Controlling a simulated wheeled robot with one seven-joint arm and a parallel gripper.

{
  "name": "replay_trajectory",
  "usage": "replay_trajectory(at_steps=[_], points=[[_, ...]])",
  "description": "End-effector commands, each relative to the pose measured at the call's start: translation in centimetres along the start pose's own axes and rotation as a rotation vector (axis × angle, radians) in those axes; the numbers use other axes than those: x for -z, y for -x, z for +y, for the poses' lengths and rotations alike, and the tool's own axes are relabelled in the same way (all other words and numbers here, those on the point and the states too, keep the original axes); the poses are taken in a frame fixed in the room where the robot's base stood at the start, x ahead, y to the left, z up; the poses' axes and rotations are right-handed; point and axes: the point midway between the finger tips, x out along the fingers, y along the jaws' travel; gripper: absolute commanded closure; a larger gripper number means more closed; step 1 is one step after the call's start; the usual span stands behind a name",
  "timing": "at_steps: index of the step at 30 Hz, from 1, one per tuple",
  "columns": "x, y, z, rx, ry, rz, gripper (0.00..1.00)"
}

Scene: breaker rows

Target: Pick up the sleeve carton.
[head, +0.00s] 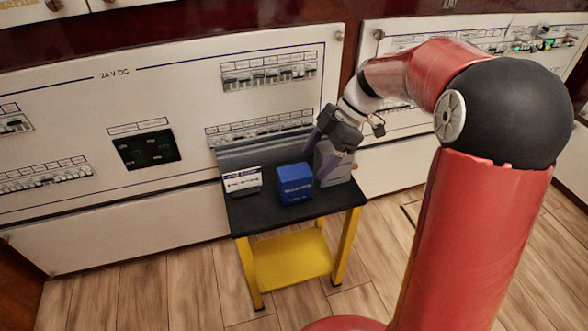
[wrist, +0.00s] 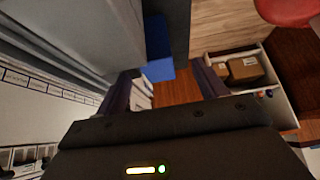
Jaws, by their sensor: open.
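On the black top of a small table (head: 262,211) stand a blue box (head: 294,184) with pale lettering, a white-and-black box (head: 243,181) at its left and a grey box (head: 333,164) at its right. The lettering is too small to read, so I cannot tell which one is the sleeve carton. My gripper (head: 316,163) is open, its fingers pointing down above the right part of the table, close to the grey and blue boxes. It partly hides the grey box. In the wrist view, a blue surface (wrist: 158,68) shows just beyond the open fingers.
A grey ridged piece (head: 262,150) runs along the table's back edge, close to the wall panel (head: 200,90) with breaker rows. The table has yellow legs and a yellow lower shelf (head: 290,258). In the wrist view, an open bin (wrist: 216,58) holds brown boxes. Wooden floor around the table is clear.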

Motion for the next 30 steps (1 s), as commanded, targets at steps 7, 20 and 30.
replay_trajectory(at_steps=[7,20,30], points=[[0.0,-1.1,0.0,0.002,0.001,0.002,0.29],[0.7,-6.8,-0.2,0.003,0.001,0.001,0.29],[0.6,-7.8,-0.2,0.0,0.001,0.0,0.29]])
